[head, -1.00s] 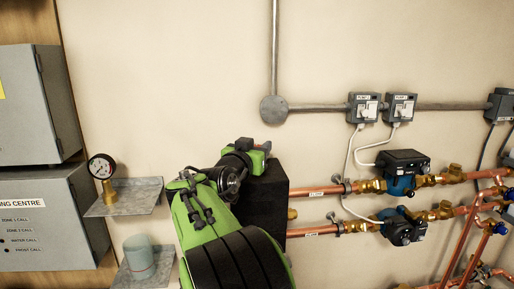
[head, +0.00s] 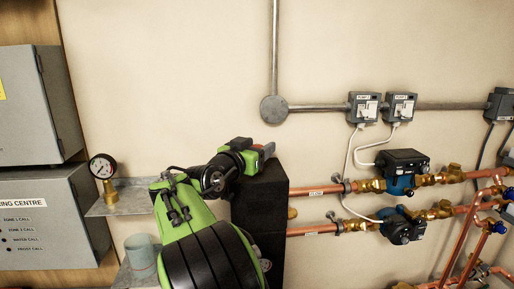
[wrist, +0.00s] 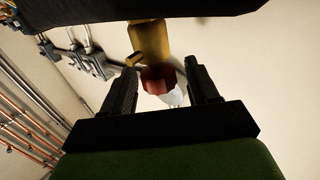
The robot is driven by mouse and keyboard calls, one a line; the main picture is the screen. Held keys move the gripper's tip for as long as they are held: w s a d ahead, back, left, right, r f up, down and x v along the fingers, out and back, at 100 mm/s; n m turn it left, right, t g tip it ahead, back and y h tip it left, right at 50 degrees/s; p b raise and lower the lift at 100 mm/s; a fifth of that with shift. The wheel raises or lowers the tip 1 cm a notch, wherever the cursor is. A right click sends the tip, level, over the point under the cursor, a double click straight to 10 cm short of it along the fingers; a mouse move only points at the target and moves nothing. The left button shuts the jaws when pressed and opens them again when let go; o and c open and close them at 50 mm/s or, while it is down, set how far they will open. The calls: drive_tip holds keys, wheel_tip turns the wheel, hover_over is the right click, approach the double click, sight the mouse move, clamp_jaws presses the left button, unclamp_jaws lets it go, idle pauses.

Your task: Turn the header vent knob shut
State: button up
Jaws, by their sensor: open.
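The red vent knob (wrist: 158,80) sits on the end of a brass vent body (wrist: 150,42) in the wrist view. My gripper (wrist: 163,85) is open, with one dark finger on each side of the knob. Gaps show between the knob and both fingers in this view; I cannot tell the depth. In the head view my gripper (head: 266,150) is at the top of the tall black header block (head: 262,195). The knob is hidden there behind my gripper and arm.
Copper pipes (head: 315,191) with blue-bodied pumps (head: 401,180) run right of the header. A pressure gauge (head: 103,167) stands on a metal shelf (head: 132,196) at left, with a grey-green cup-like object (head: 141,256) below. The wall above is mostly clear.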

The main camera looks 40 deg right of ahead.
drive_tip(key=shift+a, duration=0.1)
drive_tip(key=b+v, duration=0.1)
drive_tip(key=v, duration=1.4)
drive_tip(key=shift+a, duration=0.3)
drive_tip(key=shift+s+d, duration=0.1)
drive_tip(key=shift+s, duration=0.05)
drive_tip(key=s+f+n+t+y+p, duration=0.15)
drive_tip(key=s+f+n+y, duration=0.3)
drive_tip(key=f+y, duration=0.6)
drive_tip(key=s+a+f+n+g+y+p, duration=0.1)
drive_tip(key=s+a+f+n+y, duration=0.2)
drive_tip(key=s+a+n, duration=0.2)
drive_tip(key=s+a+f+n+y+p, duration=0.1)
drive_tip(key=s+a+f+n+y, duration=0.2)
drive_tip(key=s+a, duration=0.7)
drive_tip(key=shift+s+f+n+g, duration=0.35)
drive_tip(key=shift+s+f+n, duration=0.2)
drive_tip(key=shift+n, duration=0.3)
drive_tip(key=shift+y, duration=0.25)
